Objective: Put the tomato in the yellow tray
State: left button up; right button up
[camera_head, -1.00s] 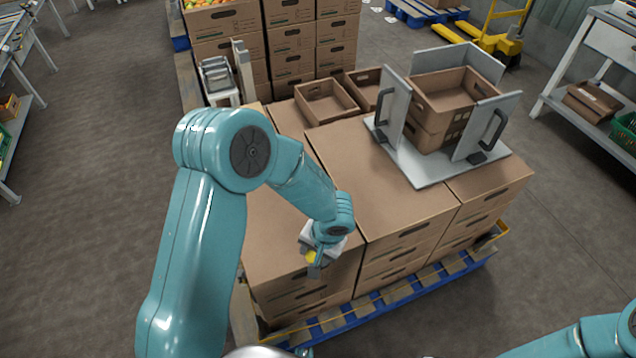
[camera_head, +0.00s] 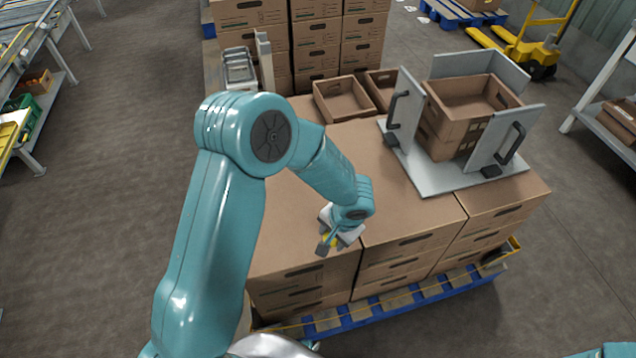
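My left gripper (camera_head: 333,241) is low over the front left of the stacked cartons, pointing down.
Closed cartons (camera_head: 310,215) stand on a blue pallet (camera_head: 400,305). A grey metal fixture (camera_head: 440,180) holds an open carton (camera_head: 470,105) at the right. Small open boxes (camera_head: 342,100) lie behind. Green crates (camera_head: 25,110) are on the left rack. The floor (camera_head: 110,200) between is clear.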

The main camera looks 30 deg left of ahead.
pick_arm(q)
jog(key=w+a+r+m+t+b, duration=0.1)
jog(key=w+a+r+m+t, duration=0.1)
jog(key=w+a+r+m, duration=0.45)
notch_tip(320, 180, up, 8)
jog(key=m+h+b, duration=0.1)
jog(key=m+h, duration=0.2)
jog(key=m, duration=0.8)
send_over(312, 199)
jog(key=s, duration=0.1)
jog(key=s+x, duration=0.1)
jog(key=x, duration=0.5)
jog(key=s+x, duration=0.1)
jog(key=x, duration=0.5)
jog(key=s+a+f+b+x, duration=0.1)
jog(key=s+x, duration=0.1)
jog(key=x, duration=0.5)
jog(key=shift+w+a, duration=0.1)
jog(key=shift+r, duration=0.2)
jog(key=shift+f, duration=0.15)
jog(key=o, duration=0.8)
jog(key=shift+f, duration=0.1)
jog(key=shift+o, duration=0.2)
